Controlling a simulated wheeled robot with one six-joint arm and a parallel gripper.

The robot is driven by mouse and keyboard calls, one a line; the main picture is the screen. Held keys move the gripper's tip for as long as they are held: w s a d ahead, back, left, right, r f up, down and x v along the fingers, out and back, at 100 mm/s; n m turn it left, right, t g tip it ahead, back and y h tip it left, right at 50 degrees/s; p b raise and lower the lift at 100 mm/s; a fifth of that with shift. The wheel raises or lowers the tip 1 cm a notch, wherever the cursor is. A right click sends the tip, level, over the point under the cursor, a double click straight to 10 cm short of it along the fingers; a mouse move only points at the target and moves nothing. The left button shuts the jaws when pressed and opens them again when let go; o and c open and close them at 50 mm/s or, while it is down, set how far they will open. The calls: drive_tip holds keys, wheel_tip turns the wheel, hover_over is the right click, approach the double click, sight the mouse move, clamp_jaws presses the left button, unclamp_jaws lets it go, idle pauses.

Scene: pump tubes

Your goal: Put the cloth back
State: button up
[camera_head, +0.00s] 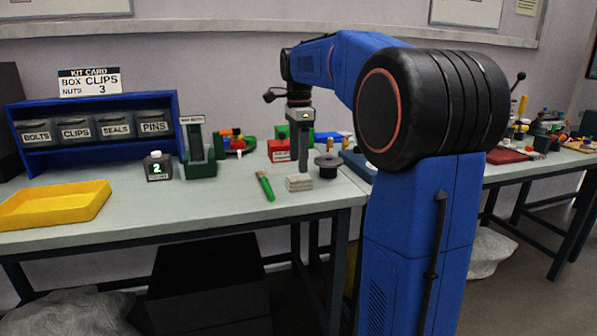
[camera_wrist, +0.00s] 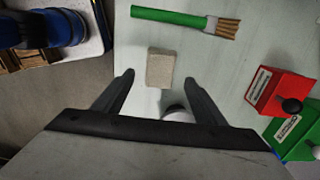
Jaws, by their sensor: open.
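The cloth (camera_head: 299,183) is a small folded pale beige pad lying flat on the workbench near its front edge. It also shows in the wrist view (camera_wrist: 160,68), just beyond my open fingertips and roughly in line with the gap between them. My gripper (camera_wrist: 157,80) is open and empty. In the head view my gripper (camera_head: 302,160) points down above and just behind the cloth; its fingertips are hard to make out there.
A green-handled brush (camera_head: 265,186) lies left of the cloth. A dark spool-like part (camera_head: 327,166) stands to its right. A red box (camera_head: 281,151) is behind. A yellow tray (camera_head: 55,205) sits at far left. The bench front between tray and brush is clear.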

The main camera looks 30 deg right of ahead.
sight(298, 177)
wheel_tip(298, 177, up, 6)
drive_tip(key=shift+f, duration=0.1)
drive_tip(key=s+a+f+n+t, duration=0.1)
drive_tip(key=s+a+f+n, duration=0.35)
drive_tip(key=s, duration=0.25)
drive_tip(key=s+a+f+n+t, duration=0.1)
drive_tip(key=s+a+f+n, duration=0.3)
drive_tip(key=s+a+n, duration=0.3)
drive_tip(key=s+a+f+n+t, duration=0.2)
drive_tip(key=s+a+f+n, duration=0.2)
drive_tip(key=s+f+n, duration=0.5)
drive_tip(key=s+f, duration=0.7)
drive_tip(key=shift+a+f+n+t, duration=0.15)
drive_tip(key=shift+f+n+t, duration=0.1)
drive_tip(key=shift+n+t, duration=0.15)
drive_tip(key=shift+s, duration=0.1)
